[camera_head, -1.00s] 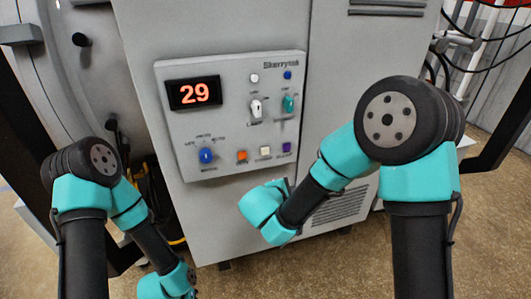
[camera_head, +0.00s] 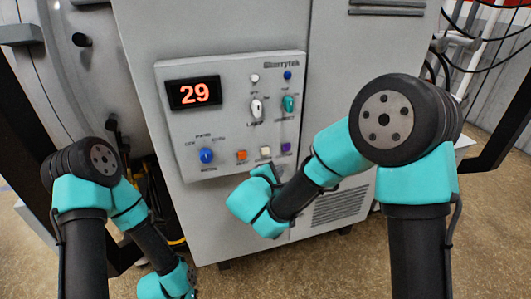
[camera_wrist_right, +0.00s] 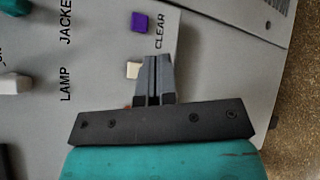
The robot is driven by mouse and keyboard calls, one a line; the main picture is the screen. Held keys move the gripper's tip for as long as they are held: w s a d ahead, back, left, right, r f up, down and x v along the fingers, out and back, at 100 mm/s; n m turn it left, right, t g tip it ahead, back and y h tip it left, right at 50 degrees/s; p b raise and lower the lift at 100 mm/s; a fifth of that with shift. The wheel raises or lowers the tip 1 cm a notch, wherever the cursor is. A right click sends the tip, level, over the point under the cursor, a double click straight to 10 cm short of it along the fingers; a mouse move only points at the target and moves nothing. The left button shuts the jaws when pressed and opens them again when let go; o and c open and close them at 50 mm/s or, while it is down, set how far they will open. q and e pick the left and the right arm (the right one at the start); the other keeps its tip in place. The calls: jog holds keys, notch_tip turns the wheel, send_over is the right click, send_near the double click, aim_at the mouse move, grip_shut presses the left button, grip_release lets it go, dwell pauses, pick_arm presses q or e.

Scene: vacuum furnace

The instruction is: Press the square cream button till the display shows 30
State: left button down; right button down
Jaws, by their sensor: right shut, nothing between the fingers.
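The display (camera_head: 195,93) on the control panel shows 29 in orange digits. The square cream button (camera_head: 265,152) sits in the panel's bottom row, between an orange and a purple button. My right gripper (camera_head: 264,171) is just below the cream button in the head view. In the right wrist view, its shut, empty fingers (camera_wrist_right: 154,62) partly cover the cream button (camera_wrist_right: 132,69). I cannot tell whether they touch it. My left arm hangs at the lower left, its gripper out of view.
The orange button (camera_head: 241,156) and purple button (camera_head: 286,147) flank the cream one closely. A blue knob (camera_head: 206,155) is farther left. A white lamp switch (camera_head: 256,108) and a teal knob (camera_head: 289,104) are above.

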jog(key=shift+w+a, duration=0.3)
jog(key=shift+w, duration=0.85)
jog(key=shift+w+a, duration=0.35)
jog(key=shift+w, duration=0.85)
jog(key=shift+w+a, duration=0.3)
jog(key=shift+w, duration=0.85)
jog(key=shift+w, duration=0.1)
jog(key=shift+w+a, duration=0.1)
jog(key=shift+w, duration=0.2)
jog(key=shift+w+a, duration=0.15)
jog(key=shift+w, duration=0.3)
dwell(0.4)
jog(key=shift+s+d, duration=0.25)
jog(key=shift+s, duration=0.6)
jog(key=shift+s, duration=0.15)
jog(key=s, duration=0.2)
jog(key=s+d, duration=0.1)
jog(key=s, duration=0.1)
jog(key=shift+s+d, duration=0.15)
jog(key=shift+s, duration=0.1)
